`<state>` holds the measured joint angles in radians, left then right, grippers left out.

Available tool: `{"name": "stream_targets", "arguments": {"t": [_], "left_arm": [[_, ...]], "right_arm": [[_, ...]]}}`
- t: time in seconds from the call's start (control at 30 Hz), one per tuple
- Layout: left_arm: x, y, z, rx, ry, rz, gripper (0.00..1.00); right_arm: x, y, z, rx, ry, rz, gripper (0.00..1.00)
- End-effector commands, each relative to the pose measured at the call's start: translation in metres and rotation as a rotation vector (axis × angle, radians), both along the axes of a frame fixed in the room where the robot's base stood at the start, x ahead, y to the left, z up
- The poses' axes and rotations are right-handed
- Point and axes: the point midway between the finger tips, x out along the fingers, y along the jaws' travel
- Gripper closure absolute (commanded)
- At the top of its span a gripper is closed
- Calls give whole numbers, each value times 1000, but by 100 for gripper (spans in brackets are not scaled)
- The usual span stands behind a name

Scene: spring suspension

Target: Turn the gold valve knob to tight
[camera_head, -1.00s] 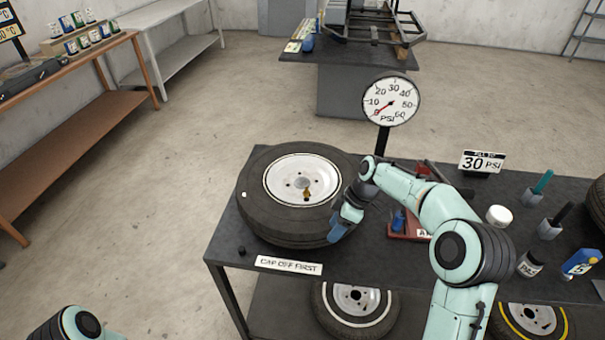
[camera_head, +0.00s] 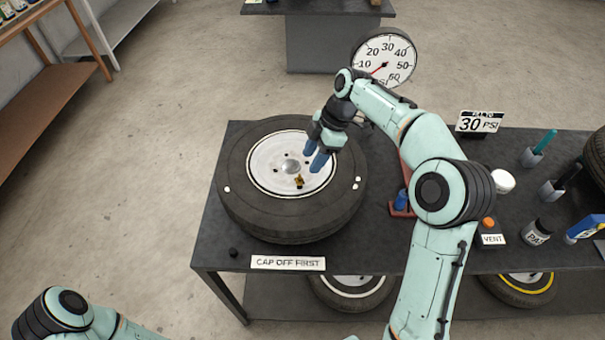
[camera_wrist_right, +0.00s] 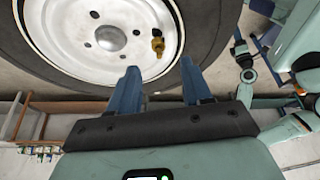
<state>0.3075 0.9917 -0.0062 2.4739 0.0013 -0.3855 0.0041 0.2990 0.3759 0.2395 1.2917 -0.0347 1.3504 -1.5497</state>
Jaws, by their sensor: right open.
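The gold valve knob (camera_head: 299,181) stands on the white wheel rim (camera_head: 268,177) of a black tire (camera_head: 290,227) lying flat on the dark table. It also shows in the right wrist view (camera_wrist_right: 158,46), ahead of and between the blue fingers. My right gripper (camera_head: 316,158) is open and empty, over the right side of the rim, just beyond and to the right of the knob, apart from it. The right gripper (camera_wrist_right: 158,74) shows its two blue fingers spread. My left arm shows at the lower left, but its gripper is out of view.
A pressure gauge (camera_head: 385,60) stands behind the tire. A "30 PSI" sign (camera_head: 480,122), an orange button by a VENT label (camera_head: 492,239), a white lid (camera_head: 502,181) and tools stand at right. A black cap (camera_head: 233,252) and "CAP OFF FIRST" sign (camera_head: 288,263) are at the front.

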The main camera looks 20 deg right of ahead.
Motion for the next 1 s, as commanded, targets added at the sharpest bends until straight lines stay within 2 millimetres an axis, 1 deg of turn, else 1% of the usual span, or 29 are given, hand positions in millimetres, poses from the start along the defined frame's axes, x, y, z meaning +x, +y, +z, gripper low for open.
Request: {"name": "stream_targets", "arguments": {"t": [0.03,0.1,0.2,0.3,0.5,0.77,0.8,0.87,0.9,0.93,1.0], "left_arm": [[-4,0,-4,1,5,0,57],[-7,0,-7,0,7,0,57],[-9,0,-9,0,9,0,57],[-10,0,-10,0,11,0,57],[-11,0,-11,0,11,0,57],[-11,0,-11,0,11,-1,57],[-11,0,-11,0,11,-1,57],[-11,0,-11,0,11,-1,57],[-11,0,-11,0,11,-1,57],[-11,0,-11,0,11,-1,57],[-11,0,-11,0,11,-1,57]], "right_arm": [[-1,5,-14,1,5,2,51],[0,10,-26,1,5,1,51],[2,17,-42,0,3,-1,51],[3,22,-54,0,2,-1,51],[4,27,-65,0,-1,-1,51],[5,27,-66,0,-1,-2,51],[5,27,-66,0,-1,-3,58],[4,27,-66,0,-1,-3,77],[4,27,-66,0,-1,-3,90],[5,27,-66,0,-1,-3,100],[5,27,-66,0,-1,-3,100]]}}
